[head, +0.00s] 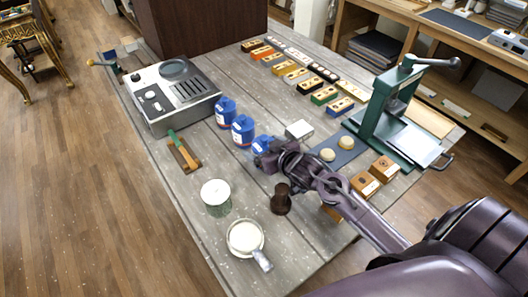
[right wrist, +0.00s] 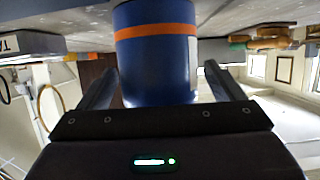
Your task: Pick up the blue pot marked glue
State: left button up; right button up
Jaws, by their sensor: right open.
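Several blue pots stand in a row on the grey table: one behind (head: 226,112), one in the middle (head: 243,130) and one in front (head: 262,144). My right gripper (head: 262,158) is at the front pot and partly hides it. In the right wrist view a blue pot with an orange band (right wrist: 157,55) stands between the two open fingers of the right gripper (right wrist: 162,88). The fingers are on either side of it, not closed on it. I cannot read a glue mark on any pot. My left gripper is not in view.
A grey machine (head: 172,95) stands behind the pots. A white box (head: 299,129) and a green press (head: 385,120) are to the right.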

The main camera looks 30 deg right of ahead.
jog(key=shift+x, duration=0.95)
jog(key=shift+s, duration=0.1)
jog(key=shift+c, duration=0.2)
jog(key=c, duration=1.2)
jog(key=shift+d+r, duration=0.1)
jog(key=shift+r, duration=0.05)
jog(key=shift+c, duration=0.7)
